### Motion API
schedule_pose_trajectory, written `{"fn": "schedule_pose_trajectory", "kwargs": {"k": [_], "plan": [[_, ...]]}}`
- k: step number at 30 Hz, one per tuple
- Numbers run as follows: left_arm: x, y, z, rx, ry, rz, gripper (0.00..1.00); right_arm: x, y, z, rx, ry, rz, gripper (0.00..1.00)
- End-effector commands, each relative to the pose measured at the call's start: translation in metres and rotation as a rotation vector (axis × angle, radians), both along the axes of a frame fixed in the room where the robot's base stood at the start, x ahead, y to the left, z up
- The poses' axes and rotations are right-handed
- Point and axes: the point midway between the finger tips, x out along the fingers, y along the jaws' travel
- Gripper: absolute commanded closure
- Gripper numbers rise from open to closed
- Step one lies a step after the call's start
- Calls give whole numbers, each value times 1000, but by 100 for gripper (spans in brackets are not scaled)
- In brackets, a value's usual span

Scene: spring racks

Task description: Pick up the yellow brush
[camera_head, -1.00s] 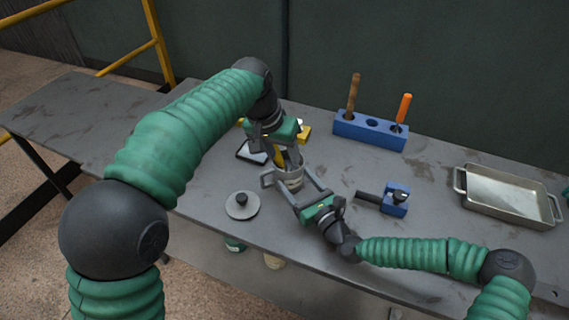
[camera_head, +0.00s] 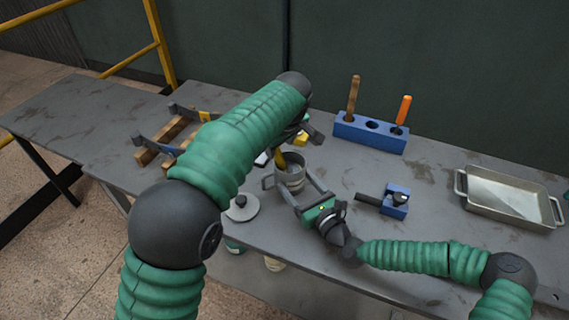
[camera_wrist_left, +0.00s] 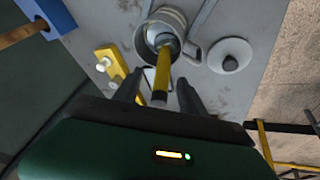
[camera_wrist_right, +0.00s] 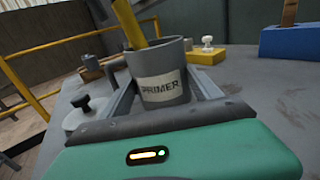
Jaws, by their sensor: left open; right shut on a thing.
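The yellow brush (camera_wrist_left: 161,76) stands upright, slightly tilted, in a grey metal can. Its handle sticks up out of the rim, and it also shows in the right wrist view (camera_wrist_right: 128,24). The can, labelled PRIMER (camera_wrist_right: 163,90), stands on the table and also shows in the head view (camera_head: 293,178). My right gripper (camera_head: 290,185) is shut around the can's sides. My left gripper (camera_wrist_left: 158,90) is open and empty above and behind the can. In its wrist view the handle end appears between the fingers, not gripped. In the head view my left arm partly hides this gripper.
A round lid (camera_head: 241,208) lies left of the can. A blue holder (camera_head: 370,132) with two handled tools stands behind right. A blue clamp-like block (camera_head: 396,202) and a metal tray (camera_head: 510,198) are to the right. Wooden pieces with dark bars (camera_head: 165,137) lie at the left.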

Motion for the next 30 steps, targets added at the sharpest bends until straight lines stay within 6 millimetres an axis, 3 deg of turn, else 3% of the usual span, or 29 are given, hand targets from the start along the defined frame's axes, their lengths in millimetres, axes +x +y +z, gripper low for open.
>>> {"fn": "schedule_pose_trajectory", "kwargs": {"k": [7, 15, 26, 30], "plan": [[19, 6, -38, 1, 2, 1, 51, 0, 0, 0, 1, -1, -1, 92], [22, 6, -42, 0, -1, -1, 51, 0, 0, 0, 1, -1, 0, 92], [22, 6, -42, 0, -1, -1, 98, 0, 0, 0, 1, -1, 0, 92], [22, 5, -42, -1, -1, -2, 100, 0, 0, 1, 1, -1, 0, 92]]}}
